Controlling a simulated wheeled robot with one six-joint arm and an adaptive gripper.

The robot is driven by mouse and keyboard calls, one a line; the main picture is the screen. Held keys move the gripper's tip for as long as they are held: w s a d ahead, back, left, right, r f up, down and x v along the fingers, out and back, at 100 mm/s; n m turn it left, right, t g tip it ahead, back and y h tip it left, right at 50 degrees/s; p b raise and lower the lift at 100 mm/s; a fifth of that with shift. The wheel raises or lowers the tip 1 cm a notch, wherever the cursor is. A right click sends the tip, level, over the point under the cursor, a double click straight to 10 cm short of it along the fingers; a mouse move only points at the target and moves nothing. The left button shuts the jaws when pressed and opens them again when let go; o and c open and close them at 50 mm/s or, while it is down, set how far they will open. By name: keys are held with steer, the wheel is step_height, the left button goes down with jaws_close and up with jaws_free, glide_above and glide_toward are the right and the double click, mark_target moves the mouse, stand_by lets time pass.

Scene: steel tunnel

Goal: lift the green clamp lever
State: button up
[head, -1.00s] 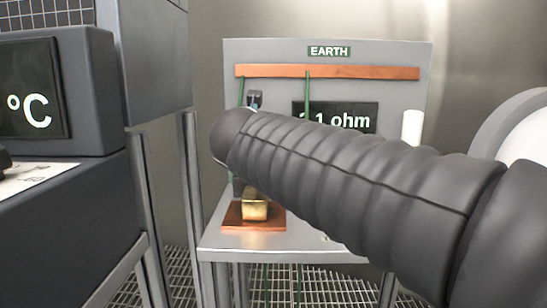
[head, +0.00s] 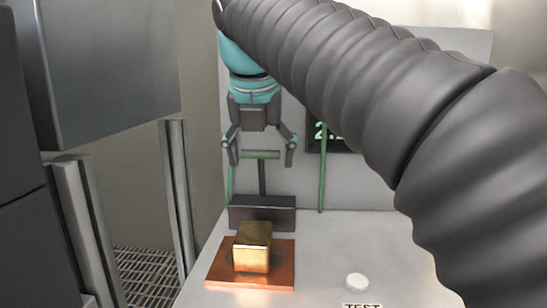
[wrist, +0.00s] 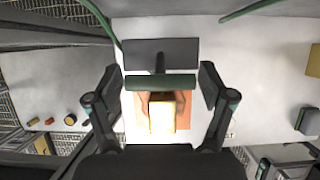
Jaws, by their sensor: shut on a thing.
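The green clamp lever (head: 260,154) is a short horizontal green bar on top of a dark upright stem, rising from a dark grey clamp body (head: 262,213). My gripper (head: 261,160) points down over it, one finger at each end of the bar, and is shut on it lengthwise. In the wrist view the green lever (wrist: 160,82) spans the space between my two fingers. A brass block (head: 252,247) sits on a copper plate (head: 222,277) in front of the clamp body, below the lever. In the head view my arm covers the upper right of the panel.
A white TEST button (head: 356,282) is on the grey bench right of the copper plate. A partly hidden ohm display (head: 323,136) is on the panel behind. Green cable (head: 322,185) runs down beside the lever. Dark cabinet and posts (head: 80,220) stand at the left.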

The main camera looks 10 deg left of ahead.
steer(key=shift+w+a+r+g, duration=0.1)
steer(key=shift+w+r+g, duration=0.05)
steer(key=shift+w+g, duration=0.35)
steer(key=o, duration=1.6)
steer(key=shift+c, duration=0.2)
steer(key=shift+v, duration=2.45)
steer(key=s, duration=1.2)
steer(key=shift+d, duration=0.35)
